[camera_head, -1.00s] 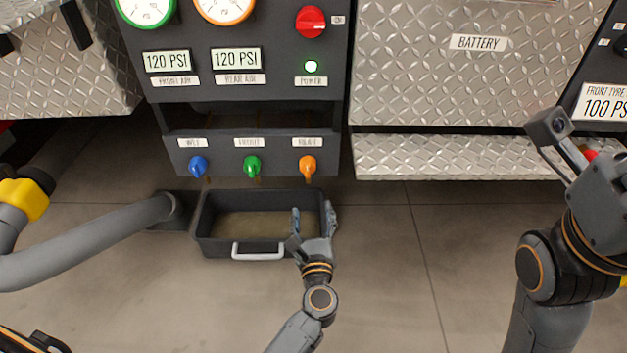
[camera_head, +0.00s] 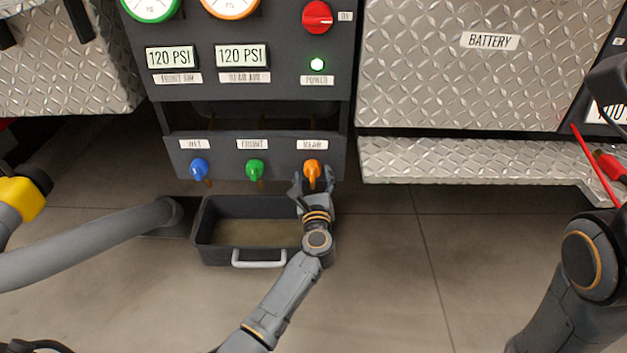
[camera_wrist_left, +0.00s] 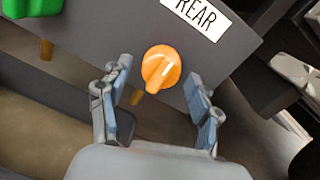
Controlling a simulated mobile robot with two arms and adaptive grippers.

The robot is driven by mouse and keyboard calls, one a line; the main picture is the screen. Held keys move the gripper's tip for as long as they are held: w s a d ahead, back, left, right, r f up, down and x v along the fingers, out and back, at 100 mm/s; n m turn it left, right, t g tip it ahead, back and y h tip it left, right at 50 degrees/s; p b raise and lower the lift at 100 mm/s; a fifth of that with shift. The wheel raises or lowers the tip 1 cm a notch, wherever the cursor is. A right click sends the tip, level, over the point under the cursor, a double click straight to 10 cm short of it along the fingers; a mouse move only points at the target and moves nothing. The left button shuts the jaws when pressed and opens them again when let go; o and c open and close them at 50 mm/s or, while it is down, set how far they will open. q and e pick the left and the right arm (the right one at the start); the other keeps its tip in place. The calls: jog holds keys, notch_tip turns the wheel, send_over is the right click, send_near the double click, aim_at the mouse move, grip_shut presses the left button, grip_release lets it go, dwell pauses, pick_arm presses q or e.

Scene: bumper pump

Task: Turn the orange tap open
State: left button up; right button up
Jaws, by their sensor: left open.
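The orange tap (camera_head: 312,169) sits at the right end of the lower panel, under the label REAR. In the left wrist view the orange tap (camera_wrist_left: 161,69) shows as a round knob with a ridge, just ahead of the fingertips. My left gripper (camera_head: 314,182) is open just below and around the tap from the front. In the left wrist view my left gripper (camera_wrist_left: 160,95) has one finger on each side of the knob, apart from it. My right arm shows at the right edge of the head view; its fingers are out of the picture or hidden.
A green tap (camera_head: 255,169) and a blue tap (camera_head: 199,168) are left of the orange one. A black tray (camera_head: 205,232) with a handle stands on the floor below them. A grey hose (camera_head: 95,238) lies at left. A red clamp (camera_head: 612,166) is at far right.

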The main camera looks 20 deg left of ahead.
pick_arm(q)
jog(key=c, duration=1.1)
jog(key=shift+c, duration=0.2)
